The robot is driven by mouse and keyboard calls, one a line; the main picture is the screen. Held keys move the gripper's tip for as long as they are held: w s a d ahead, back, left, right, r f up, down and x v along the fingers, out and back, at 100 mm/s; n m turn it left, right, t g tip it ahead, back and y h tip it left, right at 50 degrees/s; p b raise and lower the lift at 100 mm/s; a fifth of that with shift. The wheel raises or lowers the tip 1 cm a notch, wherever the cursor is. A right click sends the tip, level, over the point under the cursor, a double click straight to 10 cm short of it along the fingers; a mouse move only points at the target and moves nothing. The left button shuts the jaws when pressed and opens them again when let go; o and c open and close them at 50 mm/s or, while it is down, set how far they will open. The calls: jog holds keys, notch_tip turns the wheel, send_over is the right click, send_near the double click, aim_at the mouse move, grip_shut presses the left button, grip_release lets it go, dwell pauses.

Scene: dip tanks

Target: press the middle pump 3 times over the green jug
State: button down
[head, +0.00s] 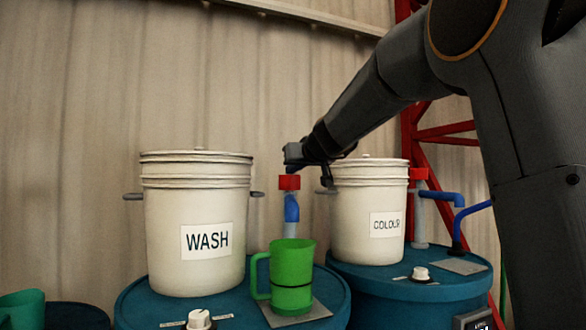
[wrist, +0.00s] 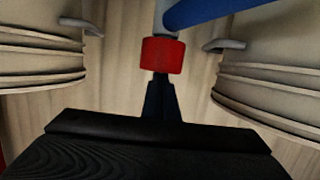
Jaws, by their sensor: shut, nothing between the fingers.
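A pump with a red cap (head: 289,182) and a blue spout (head: 291,208) stands between the WASH and COLOUR buckets. The green jug (head: 292,268) stands upright on a grey plate in front of this pump, below its spout, with its handle to the left. My gripper (head: 291,168) is just above the red cap, fingers pointing down. In the wrist view my shut, empty fingers (wrist: 160,82) reach to the edge of the red cap (wrist: 162,55). I cannot tell whether they touch it. The inside of the jug is hidden.
The WASH bucket (head: 196,215) is left of the pump and the COLOUR bucket (head: 366,220) right, both on blue drums. Another red-capped pump (head: 418,175) with a blue pipe stands at the right. A green vessel (head: 22,309) shows at lower left.

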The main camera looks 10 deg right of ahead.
notch_tip(320, 180, up, 4)
jog(key=p, duration=0.2)
jog(key=shift+r+p, duration=0.1)
jog(key=shift+p, duration=0.3)
jog(key=b+v, duration=0.2)
jog(key=v, duration=0.8)
jog(key=shift+f+b, duration=0.2)
jog(key=shift+b, duration=0.2)
notch_tip(320, 180, up, 3)
jog(key=shift+d+r+p, duration=0.15)
jog(key=shift+p, duration=0.85)
